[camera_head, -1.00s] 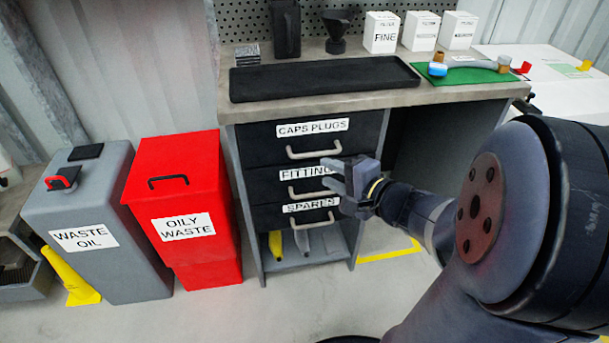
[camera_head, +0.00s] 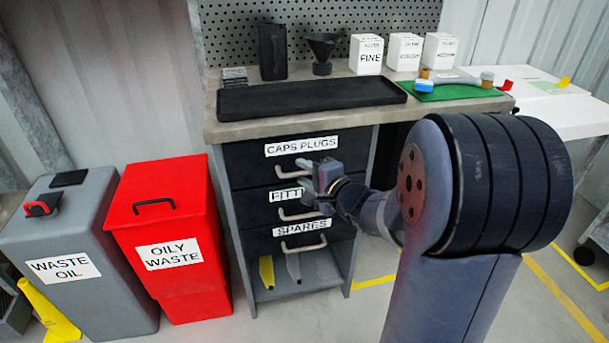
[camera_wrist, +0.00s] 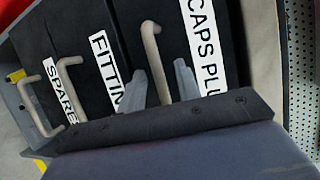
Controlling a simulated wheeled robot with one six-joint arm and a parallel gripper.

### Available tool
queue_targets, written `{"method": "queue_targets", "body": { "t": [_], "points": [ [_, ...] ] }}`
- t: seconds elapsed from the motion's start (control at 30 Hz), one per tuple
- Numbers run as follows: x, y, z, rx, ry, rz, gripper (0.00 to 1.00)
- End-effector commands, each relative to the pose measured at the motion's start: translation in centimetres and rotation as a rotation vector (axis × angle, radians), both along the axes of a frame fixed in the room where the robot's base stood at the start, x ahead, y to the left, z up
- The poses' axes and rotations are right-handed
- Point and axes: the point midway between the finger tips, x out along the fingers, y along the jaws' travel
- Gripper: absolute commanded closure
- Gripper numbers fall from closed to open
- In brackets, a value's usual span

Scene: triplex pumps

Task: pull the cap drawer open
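The cap drawer (camera_head: 250,152), labelled CAPS PLUGS, is the dark top drawer of the bench and looks shut. Its pale bar handle (camera_head: 287,173) is partly hidden by my gripper (camera_head: 307,176) in the head view. In the wrist view, the cap drawer's handle (camera_wrist: 151,48) runs down between the two grey fingers of my gripper (camera_wrist: 161,82). The fingers are open, one on each side of the handle in the picture. Contact with the handle cannot be told.
Below are the FITTINGS drawer (camera_head: 250,205) and SPARES drawer (camera_head: 262,247), each with a bar handle. A black tray (camera_head: 310,97) lies on the bench top (camera_head: 225,130). The red oily waste bin (camera_head: 170,215) stands left of the bench, beside the grey waste oil bin (camera_head: 100,225).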

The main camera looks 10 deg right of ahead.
Motion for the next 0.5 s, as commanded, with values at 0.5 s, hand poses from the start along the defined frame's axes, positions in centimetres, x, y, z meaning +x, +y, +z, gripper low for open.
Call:
{"method": "queue_targets", "body": {
  "t": [0.5],
  "points": [
    [0.53, 0.25, -0.08, 0.000, 0.000, 0.000, 0.80]
  ]
}}
